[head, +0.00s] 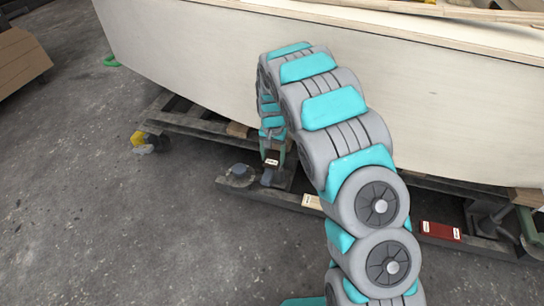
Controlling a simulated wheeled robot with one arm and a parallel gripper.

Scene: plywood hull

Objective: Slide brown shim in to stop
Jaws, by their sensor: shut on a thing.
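My gripper (272,148) points down beside the hull, at the end of my teal and grey arm. It is shut on a small dark brown shim (272,157) with a white label. The shim is low, near the dark cradle beam and close to the hull's lower edge. The view is too small to tell whether the shim touches the beam or sits in a gap. The pale plywood hull (190,60) fills the upper middle of the head view, and my arm hides part of it.
A dark beam (262,192) runs under the hull. A pale labelled block (312,202) and a red labelled block (440,231) lie along it. A yellow-wheeled cradle end (138,138) stands at left. The grey floor (90,220) at lower left is clear.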

